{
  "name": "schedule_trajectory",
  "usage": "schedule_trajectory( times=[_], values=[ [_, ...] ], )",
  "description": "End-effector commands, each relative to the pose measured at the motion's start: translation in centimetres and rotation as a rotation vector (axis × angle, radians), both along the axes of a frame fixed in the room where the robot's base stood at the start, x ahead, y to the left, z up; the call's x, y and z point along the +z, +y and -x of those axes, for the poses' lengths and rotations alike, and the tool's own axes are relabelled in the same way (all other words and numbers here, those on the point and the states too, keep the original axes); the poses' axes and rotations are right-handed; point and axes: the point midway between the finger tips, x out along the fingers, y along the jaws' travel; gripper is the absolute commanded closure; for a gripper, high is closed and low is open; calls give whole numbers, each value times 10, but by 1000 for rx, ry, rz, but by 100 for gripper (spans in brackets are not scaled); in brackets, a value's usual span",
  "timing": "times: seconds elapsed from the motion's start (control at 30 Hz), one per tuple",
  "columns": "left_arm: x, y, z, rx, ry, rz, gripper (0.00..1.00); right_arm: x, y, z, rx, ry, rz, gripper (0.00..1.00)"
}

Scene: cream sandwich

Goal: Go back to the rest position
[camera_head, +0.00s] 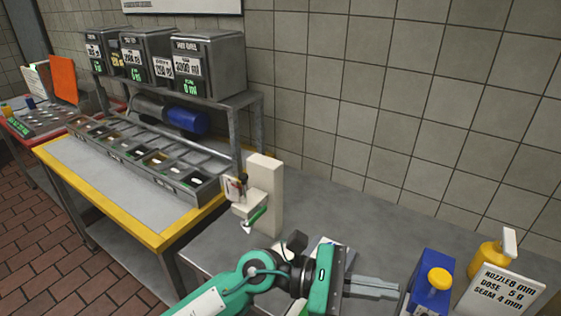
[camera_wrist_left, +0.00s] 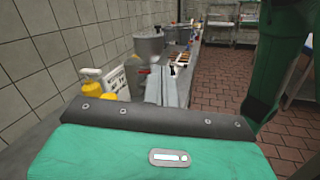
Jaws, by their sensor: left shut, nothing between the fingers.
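My left gripper (camera_head: 398,290) reaches in from the bottom of the head view on its green and black arm, above the grey counter (camera_head: 330,215). Its grey fingers are together with nothing between them. They point right, towards a blue box with a yellow knob (camera_head: 430,285); I cannot tell the gap to it. In the left wrist view the shut fingers (camera_wrist_left: 166,88) point away from the camera along the counter. My right gripper is in neither view.
A cream stand (camera_head: 265,190) holds a small device on the counter. A yellow pump bottle (camera_head: 486,260) stands behind a white sign (camera_head: 500,292) at right. A yellow-edged table (camera_head: 90,175) with a tray of compartments (camera_head: 200,187) is at left. Pots (camera_wrist_left: 148,44) show farther along.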

Motion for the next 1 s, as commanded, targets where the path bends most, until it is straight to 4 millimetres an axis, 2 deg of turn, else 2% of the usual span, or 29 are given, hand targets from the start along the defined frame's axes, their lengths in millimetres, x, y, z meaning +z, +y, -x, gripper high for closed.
schedule_trajectory(
  times=[0.1, 0.2, 0.3, 0.43, 0.57, 0.67, 0.7, 0.83, 0.93, 0.97, 1.0],
  values=[
    [37, 20, -20, 115, 318, 211, 100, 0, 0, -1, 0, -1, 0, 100],
    [57, 48, -47, 207, 595, 383, 100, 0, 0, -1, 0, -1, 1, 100],
    [63, 83, -78, 293, 873, 552, 100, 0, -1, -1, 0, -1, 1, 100],
    [46, 137, -114, 402, 1235, 769, 100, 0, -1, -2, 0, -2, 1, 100],
    [6, 194, -139, 507, 1589, 988, 100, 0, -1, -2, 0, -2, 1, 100],
    [-38, 236, -145, 588, 1853, 1160, 100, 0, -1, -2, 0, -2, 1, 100],
    [-58, 252, -144, 624, 1957, 1230, 100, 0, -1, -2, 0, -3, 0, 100],
    [-125, 299, -124, 744, 2272, 1464, 100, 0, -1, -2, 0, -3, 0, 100],
    [-177, 327, -93, 848, 2495, 1652, 100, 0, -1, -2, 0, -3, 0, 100],
    [-191, 334, -82, -851, -2467, -1647, 100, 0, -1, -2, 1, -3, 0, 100],
    [-207, 342, -66, -835, -2366, -1602, 100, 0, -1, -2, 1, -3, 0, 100]
  ],
)
